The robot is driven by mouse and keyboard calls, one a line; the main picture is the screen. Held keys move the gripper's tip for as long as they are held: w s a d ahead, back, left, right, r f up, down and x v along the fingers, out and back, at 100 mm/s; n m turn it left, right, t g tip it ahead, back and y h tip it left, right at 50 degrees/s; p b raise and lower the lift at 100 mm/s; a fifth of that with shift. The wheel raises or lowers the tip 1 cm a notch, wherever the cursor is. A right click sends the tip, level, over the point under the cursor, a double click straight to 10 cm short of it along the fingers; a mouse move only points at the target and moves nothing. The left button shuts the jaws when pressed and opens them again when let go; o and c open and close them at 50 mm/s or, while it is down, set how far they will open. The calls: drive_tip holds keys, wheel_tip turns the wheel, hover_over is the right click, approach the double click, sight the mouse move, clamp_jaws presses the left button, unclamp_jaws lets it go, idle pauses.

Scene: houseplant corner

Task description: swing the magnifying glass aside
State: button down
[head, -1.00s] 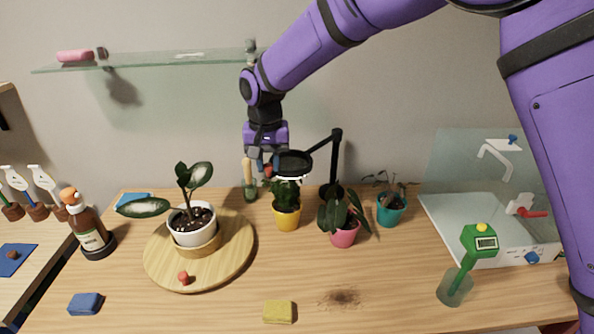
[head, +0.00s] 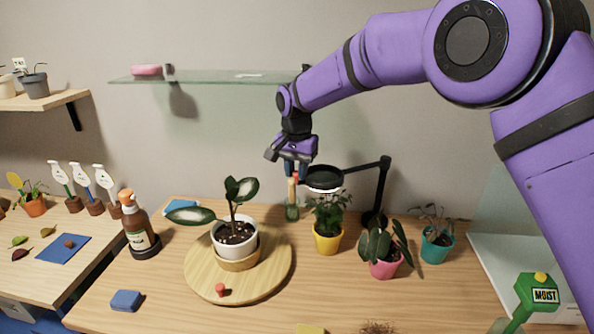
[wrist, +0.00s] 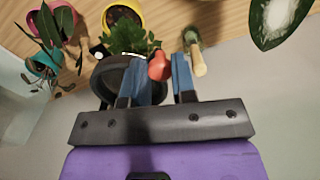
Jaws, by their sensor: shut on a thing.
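The magnifying glass has a round black-rimmed lens (head: 323,179) on a jointed black arm (head: 366,166) that runs to a post at the back, on the right. The lens hangs above the leafy plant in the yellow pot (head: 327,238). My gripper (head: 296,172) is at the lens's left side. In the wrist view, a red knob (wrist: 160,66) at the rim of the lens (wrist: 112,78) sits between the blue fingers of my gripper (wrist: 163,76), which are shut on it. In the head view the knob is hardly visible.
A wooden-handled tool (head: 292,211) stands close behind my gripper. A white-potted plant (head: 235,250) stands on a round wooden board (head: 205,280) to the left. Pink (head: 385,268) and teal (head: 436,249) pots stand right of the yellow one. A glass shelf (head: 215,77) is above.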

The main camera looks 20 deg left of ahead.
drive_tip(key=c, duration=0.9)
unclamp_jaws()
drive_tip(key=shift+c, duration=0.2)
drive_tip(key=shift+r, duration=0.15)
wheel_tip(320, 180, up, 11)
drive_tip(key=shift+f, duration=0.2)
